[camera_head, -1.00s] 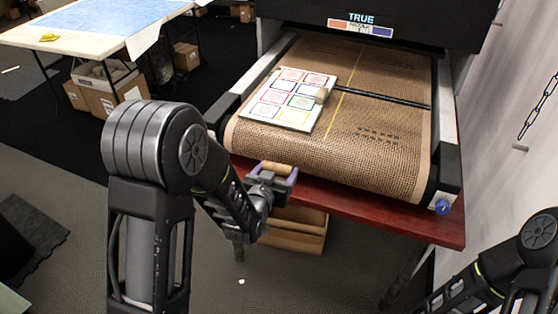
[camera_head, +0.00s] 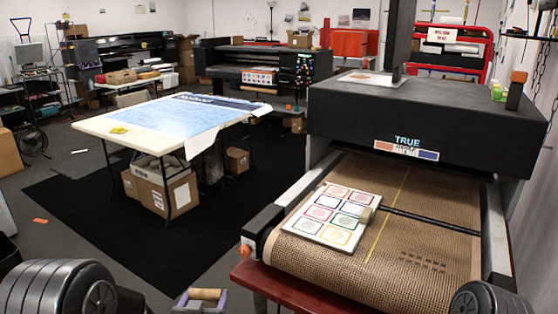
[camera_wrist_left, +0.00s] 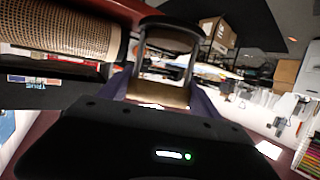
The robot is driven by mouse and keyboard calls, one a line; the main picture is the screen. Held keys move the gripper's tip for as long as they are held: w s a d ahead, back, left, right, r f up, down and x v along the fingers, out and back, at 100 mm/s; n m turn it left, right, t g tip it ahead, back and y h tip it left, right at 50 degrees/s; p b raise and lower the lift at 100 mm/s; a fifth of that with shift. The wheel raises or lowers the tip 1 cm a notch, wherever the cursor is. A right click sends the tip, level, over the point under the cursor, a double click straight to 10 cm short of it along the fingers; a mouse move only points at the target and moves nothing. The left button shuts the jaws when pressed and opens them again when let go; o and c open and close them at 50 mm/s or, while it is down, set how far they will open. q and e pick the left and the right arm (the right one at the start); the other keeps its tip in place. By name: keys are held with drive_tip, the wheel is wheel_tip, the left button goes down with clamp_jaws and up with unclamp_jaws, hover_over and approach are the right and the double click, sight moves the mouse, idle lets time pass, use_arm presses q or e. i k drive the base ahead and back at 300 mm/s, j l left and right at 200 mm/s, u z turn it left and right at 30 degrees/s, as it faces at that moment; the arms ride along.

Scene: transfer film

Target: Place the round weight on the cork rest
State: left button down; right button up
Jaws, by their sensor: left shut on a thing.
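My left gripper (camera_head: 203,297) is shut on a tan, rounded piece (camera_head: 206,294) at the bottom edge of the head view, left of the belt table's front corner. Its purple fingers also flank the tan piece in the left wrist view (camera_wrist_left: 158,95). I cannot tell whether this piece is the round weight. I cannot tell which thing is the cork rest. My right gripper is out of view.
The brown mesh conveyor belt (camera_head: 330,270) runs under a black dryer hood (camera_head: 425,125). Its red table edge (camera_head: 262,285) is near my left gripper. A white table (camera_head: 150,125) stands at the left with boxes (camera_head: 160,188) below. Dark floor between them is open.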

sight(361, 78)
drive_tip(key=u, duration=1.25)
drive_tip(key=i+u, duration=0.1)
drive_tip(key=i, duration=0.5)
drive_tip(key=i+z, duration=0.15)
drive_tip(key=i, duration=0.4)
drive_tip(key=i+j+z, duration=0.15)
drive_tip(key=i, duration=0.35)
drive_tip(key=i+z, duration=0.1)
drive_tip(key=i, duration=0.4)
drive_tip(key=i+j+z, duration=0.15)
drive_tip(key=i, duration=0.4)
drive_tip(key=i+l+z, duration=0.2)
drive_tip(key=i+z, duration=0.25)
drive_tip(key=i, duration=0.25)
drive_tip(key=i+z, duration=0.4)
drive_tip(key=i, duration=0.25)
drive_tip(key=i+j+z, duration=0.3)
drive_tip(key=i+z, duration=0.15)
drive_tip(key=i, duration=0.25)
drive_tip(key=i+u, duration=0.2)
drive_tip(key=i, duration=0.35)
drive_tip(key=i+l+u, duration=0.2)
drive_tip(key=i, duration=0.35)
drive_tip(key=i+l+u, duration=0.2)
drive_tip(key=i, duration=0.35)
drive_tip(key=i+u, duration=0.45)
drive_tip(key=z, duration=3.7)
drive_tip(key=l, duration=0.1)
